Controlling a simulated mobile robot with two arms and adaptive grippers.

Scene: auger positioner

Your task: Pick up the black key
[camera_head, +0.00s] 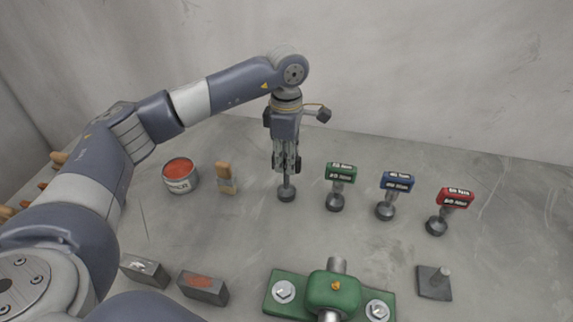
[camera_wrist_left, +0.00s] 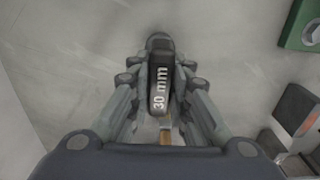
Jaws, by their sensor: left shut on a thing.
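My left gripper (camera_head: 287,165) points straight down at the back of the table. It is shut on the black key (camera_wrist_left: 160,88), whose top reads "30 mm" in the left wrist view. In the head view the key's grey shaft and round dark base (camera_head: 286,194) show below the fingers. The base looks to be at the table surface; I cannot tell whether it touches. The fingers hide the key's handle in the head view. My right gripper is not in view.
A green key (camera_head: 340,172), a blue key (camera_head: 397,181) and a red key (camera_head: 455,197) stand to the right. A green clamp fixture (camera_head: 333,291), a grey post plate (camera_head: 434,283) and two blocks (camera_head: 203,288) lie in front.

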